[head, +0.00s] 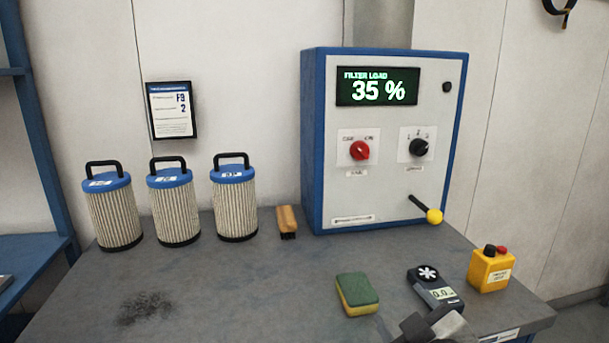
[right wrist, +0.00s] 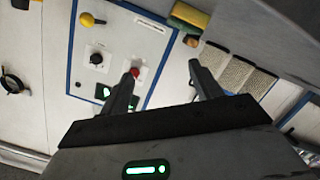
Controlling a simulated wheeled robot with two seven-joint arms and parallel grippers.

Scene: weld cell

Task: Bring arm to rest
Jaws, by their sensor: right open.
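My right gripper (head: 432,326) shows at the bottom edge of the head view, only partly in the picture, over the front of the bench. In the right wrist view its two fingers (right wrist: 161,72) stand well apart with nothing between them. The control box (head: 312,140) stands at the back of the bench, with a display reading 35 %, a red knob (head: 359,150), a black knob (head: 419,147) and a yellow-ended lever (head: 434,216). The right gripper is in front of the box and apart from it. My left gripper is not in view.
Close to the right gripper on the bench (head: 230,290) are a handheld meter (head: 437,290), a green and yellow sponge (head: 357,294) and a yellow button box (head: 490,270). Three filters (head: 236,208) and a brush (head: 287,222) stand farther back. The front left is clear apart from a dark smudge.

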